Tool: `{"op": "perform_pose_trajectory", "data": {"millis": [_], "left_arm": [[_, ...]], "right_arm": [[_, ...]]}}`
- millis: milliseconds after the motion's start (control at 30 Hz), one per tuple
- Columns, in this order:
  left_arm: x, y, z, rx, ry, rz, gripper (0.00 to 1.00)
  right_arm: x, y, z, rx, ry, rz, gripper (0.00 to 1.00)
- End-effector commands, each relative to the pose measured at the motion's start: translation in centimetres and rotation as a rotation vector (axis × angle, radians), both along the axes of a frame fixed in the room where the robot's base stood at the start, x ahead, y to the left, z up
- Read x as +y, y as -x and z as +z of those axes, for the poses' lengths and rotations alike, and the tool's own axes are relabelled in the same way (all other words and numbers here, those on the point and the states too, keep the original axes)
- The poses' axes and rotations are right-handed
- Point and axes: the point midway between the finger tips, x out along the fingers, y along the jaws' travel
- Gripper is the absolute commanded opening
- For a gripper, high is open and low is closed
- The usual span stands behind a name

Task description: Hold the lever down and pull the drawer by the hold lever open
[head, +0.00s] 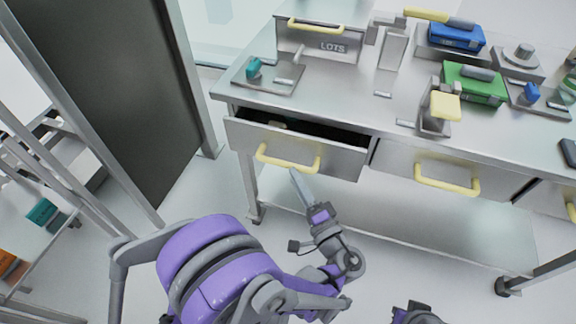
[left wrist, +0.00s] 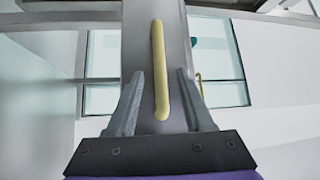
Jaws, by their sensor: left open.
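The left drawer (head: 335,159) of the metal workbench stands partly open, its inside dark. Its yellow bar handle (head: 288,164) is on the front. My left gripper (head: 294,172) is open just below and in front of this handle. In the left wrist view the yellow handle (left wrist: 160,75) lies between the spread fingers of my left gripper (left wrist: 160,73); I cannot tell whether they touch it. A lever with a yellow grip (head: 445,105) stands on a grey bracket at the bench's front edge. My right gripper does not show; only a bit of that arm is at the bottom edge.
A closed drawer with a yellow handle (head: 447,186) is to the right. The bench top holds a green box (head: 474,84), a blue box (head: 456,37), a teal-knobbed fixture (head: 268,80) and a bin marked LOTS (head: 318,45). A dark panel (head: 115,80) stands left of the bench.

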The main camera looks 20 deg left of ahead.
Motion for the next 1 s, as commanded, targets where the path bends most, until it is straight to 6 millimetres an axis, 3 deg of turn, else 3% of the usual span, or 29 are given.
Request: {"op": "perform_pose_trajectory", "data": {"millis": [100, 300, 667, 967, 1000], "left_arm": [[1.7, -1.5, 0.2, 0.000, -0.001, 0.004, 0.52], [3.3, -3.2, 0.6, 0.001, 0.000, 0.002, 0.52], [3.7, -3.6, 0.7, 0.001, 0.001, 0.000, 0.52], [3.7, -3.6, 0.7, 0.001, 0.001, 0.000, 0.02], [3.7, -3.6, 0.7, 0.001, 0.001, 0.000, 0.00]], "right_arm": [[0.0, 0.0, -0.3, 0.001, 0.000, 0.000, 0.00], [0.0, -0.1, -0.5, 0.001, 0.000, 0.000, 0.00], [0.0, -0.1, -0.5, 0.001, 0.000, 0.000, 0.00], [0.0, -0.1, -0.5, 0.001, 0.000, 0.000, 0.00], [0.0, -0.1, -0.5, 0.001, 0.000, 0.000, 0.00]]}}
